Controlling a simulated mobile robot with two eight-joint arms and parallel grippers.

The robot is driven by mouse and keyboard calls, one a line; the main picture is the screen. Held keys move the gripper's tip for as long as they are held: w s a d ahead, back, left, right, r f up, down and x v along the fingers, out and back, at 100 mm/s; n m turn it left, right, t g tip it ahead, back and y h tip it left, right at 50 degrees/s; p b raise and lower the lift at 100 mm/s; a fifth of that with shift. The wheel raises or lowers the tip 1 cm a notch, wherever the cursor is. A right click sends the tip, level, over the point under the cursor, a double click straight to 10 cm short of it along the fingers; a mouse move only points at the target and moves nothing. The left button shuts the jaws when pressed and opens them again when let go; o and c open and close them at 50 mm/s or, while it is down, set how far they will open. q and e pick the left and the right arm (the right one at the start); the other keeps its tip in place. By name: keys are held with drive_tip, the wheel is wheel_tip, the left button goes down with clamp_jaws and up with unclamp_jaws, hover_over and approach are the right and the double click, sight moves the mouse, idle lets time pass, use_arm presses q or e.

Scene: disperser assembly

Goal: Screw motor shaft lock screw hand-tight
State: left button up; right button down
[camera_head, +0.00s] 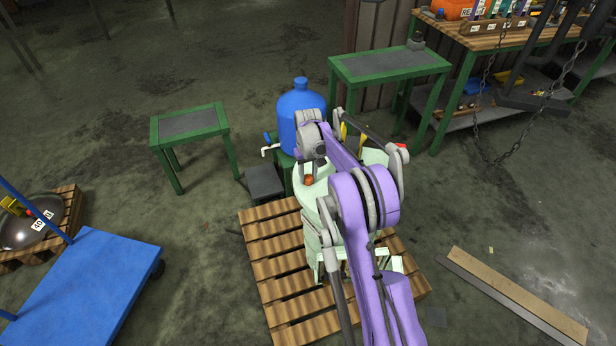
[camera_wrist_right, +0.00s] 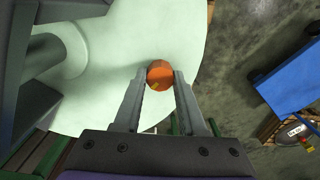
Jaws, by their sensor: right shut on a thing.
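The lock screw is a round orange head (camera_wrist_right: 160,75) with a small yellow mark, seen in the right wrist view. It also shows as a small orange spot in the head view (camera_head: 309,180), on the near-left side of the pale green machine (camera_head: 311,221). My right gripper (camera_wrist_right: 160,77) has one fingertip on each side of the orange head and is shut on it. The pale green surface fills the background behind the head. Any thread or hole is hidden. My purple right arm covers much of the machine in the head view. My left gripper is not in view.
The machine stands on a wooden pallet (camera_head: 262,243). A blue jug (camera_head: 301,113) stands just behind it. Green tables (camera_head: 188,123) and (camera_head: 388,66) stand at the back. A blue cart (camera_head: 85,290) is at front left, and a plank (camera_head: 515,300) lies at right.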

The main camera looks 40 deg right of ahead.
sight(308, 177)
drive_tip(key=m+b, duration=0.1)
drive_tip(key=m, duration=0.3)
drive_tip(key=shift+m, duration=0.3)
drive_tip(key=m, duration=0.3)
drive_tip(key=shift+m+b, duration=0.3)
drive_tip(key=shift+b, duration=0.05)
drive_tip(key=m, duration=0.4)
drive_tip(key=shift+m+b, duration=0.3)
drive_tip(key=shift+b, duration=0.1)
drive_tip(key=m, duration=0.4)
drive_tip(key=shift+b, duration=0.35)
drive_tip(key=shift+m, duration=0.3)
drive_tip(key=shift+c, duration=2.4)
unclamp_jaws()
wheel_tip(308, 177, up, 11)
drive_tip(key=p, duration=0.1)
